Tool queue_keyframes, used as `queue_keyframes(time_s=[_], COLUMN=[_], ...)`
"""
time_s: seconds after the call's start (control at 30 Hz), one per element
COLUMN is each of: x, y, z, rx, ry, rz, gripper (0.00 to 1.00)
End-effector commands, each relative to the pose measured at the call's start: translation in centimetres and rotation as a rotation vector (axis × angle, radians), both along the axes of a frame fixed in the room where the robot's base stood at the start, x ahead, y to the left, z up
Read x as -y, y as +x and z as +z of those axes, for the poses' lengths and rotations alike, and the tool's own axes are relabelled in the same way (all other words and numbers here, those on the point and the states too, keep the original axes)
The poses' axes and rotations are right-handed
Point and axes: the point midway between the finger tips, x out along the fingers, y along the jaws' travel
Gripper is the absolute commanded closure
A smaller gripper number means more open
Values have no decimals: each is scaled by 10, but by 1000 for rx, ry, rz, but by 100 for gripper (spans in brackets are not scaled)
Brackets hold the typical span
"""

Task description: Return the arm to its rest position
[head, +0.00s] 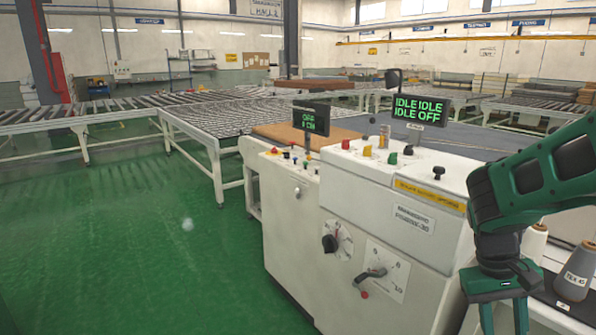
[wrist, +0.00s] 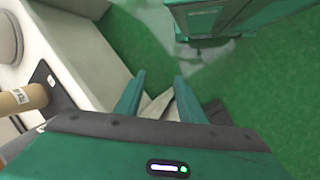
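My arm, green and black, reaches in from the right edge of the head view, with my gripper (head: 502,312) hanging down at the lower right, beside the white machine cabinet (head: 350,230). The gripper's lower end is cut off by the frame. In the wrist view, the two green fingers of my gripper (wrist: 158,98) stand apart with nothing between them. Beyond them are the green floor (wrist: 270,95) and a green and black part of my own body.
The cabinet has knobs, buttons and a screen (head: 421,109) reading IDLE IDLE, IDLE OFF. Thread cones (head: 575,272) stand at the right, close to my gripper. Roller conveyors (head: 215,115) lie behind. The green floor at left is free.

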Motion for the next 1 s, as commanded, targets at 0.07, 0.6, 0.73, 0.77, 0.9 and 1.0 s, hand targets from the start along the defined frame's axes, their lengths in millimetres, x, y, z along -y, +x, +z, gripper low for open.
queue_keyframes(time_s=[0.07, 0.6, 0.73, 0.77, 0.9, 1.0], x=[6, 0, -1, -1, -2, -1], y=[-16, -99, -103, -103, -103, -103], z=[11, 51, 53, 53, 53, 53], rx=[44, 263, 273, 273, 273, 272], ry=[43, 215, 222, 222, 222, 222], rz=[-61, -319, -329, -329, -328, -328], gripper=[64, 64, 64, 64, 64, 64])
